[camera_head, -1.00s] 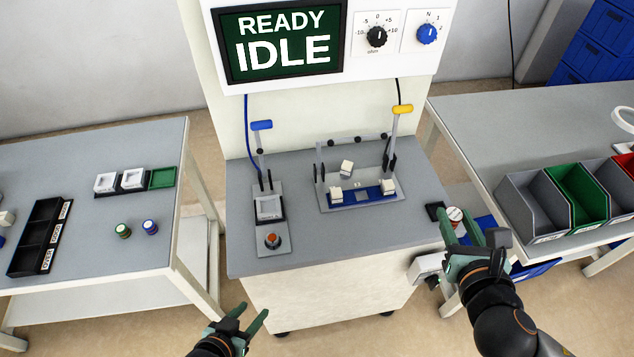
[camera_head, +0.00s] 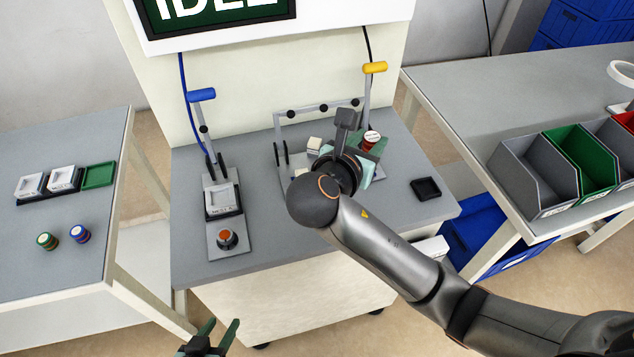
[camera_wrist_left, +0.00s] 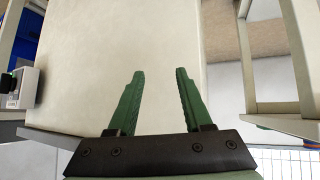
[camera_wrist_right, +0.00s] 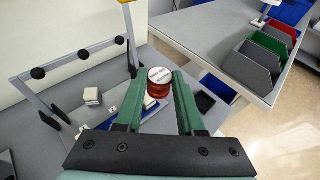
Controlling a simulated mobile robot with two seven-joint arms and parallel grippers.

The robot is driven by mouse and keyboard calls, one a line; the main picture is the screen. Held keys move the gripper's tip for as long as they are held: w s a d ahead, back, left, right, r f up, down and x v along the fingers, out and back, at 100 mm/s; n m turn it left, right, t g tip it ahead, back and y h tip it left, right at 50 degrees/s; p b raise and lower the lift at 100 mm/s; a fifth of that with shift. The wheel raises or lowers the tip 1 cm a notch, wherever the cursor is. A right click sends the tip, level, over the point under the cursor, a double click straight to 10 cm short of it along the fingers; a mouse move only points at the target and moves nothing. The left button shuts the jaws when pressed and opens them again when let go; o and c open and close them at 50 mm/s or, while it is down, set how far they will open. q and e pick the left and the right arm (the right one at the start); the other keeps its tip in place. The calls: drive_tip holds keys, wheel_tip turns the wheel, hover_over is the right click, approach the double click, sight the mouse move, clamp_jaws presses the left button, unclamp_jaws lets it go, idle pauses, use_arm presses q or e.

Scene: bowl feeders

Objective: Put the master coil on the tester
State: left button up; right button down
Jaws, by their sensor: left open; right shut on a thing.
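The master coil (camera_wrist_right: 160,82) is a red spool with a white top label. My right gripper (camera_wrist_right: 155,90) is shut on it. In the head view the coil (camera_head: 372,138) shows at the right end of the tester (camera_head: 288,160), below the yellow-handled lever (camera_head: 374,68). My right gripper (camera_head: 362,155) and wrist cover most of the tester's blue fixture. Whether the coil touches the fixture cannot be told. My left gripper (camera_head: 212,338) is open and empty, low in front of the bench; its open fingers also show in the left wrist view (camera_wrist_left: 160,95).
A black square tray (camera_head: 426,189) sits empty on the bench's right side. Two small coils (camera_head: 79,233) are on the left table. Coloured bins (camera_head: 575,165) stand on the right table.

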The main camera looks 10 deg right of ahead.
use_arm(q)
drive_tip(key=shift+d+r, duration=0.1)
use_arm(e)
drive_tip(key=b, duration=0.3)
hover_over(411, 175)
drive_tip(key=a, duration=0.2)
drive_tip(key=f, duration=0.8)
drive_tip(key=shift+s+d, duration=0.15)
drive_tip(key=shift+d, duration=0.05)
drive_tip(key=shift+d+f, duration=0.2)
drive_tip(key=shift+f, duration=0.05)
drive_tip(key=f+b, duration=0.1)
drive_tip(key=f, duration=0.1)
drive_tip(key=d+f+b, duration=0.1)
drive_tip(key=f, duration=0.1)
drive_tip(key=shift+w+d, duration=0.15)
drive_tip(key=shift+w, duration=0.05)
drive_tip(key=shift+f, duration=0.25)
use_arm(q)
drive_tip(key=f, duration=0.3)
drive_tip(key=shift+d+f, duration=0.4)
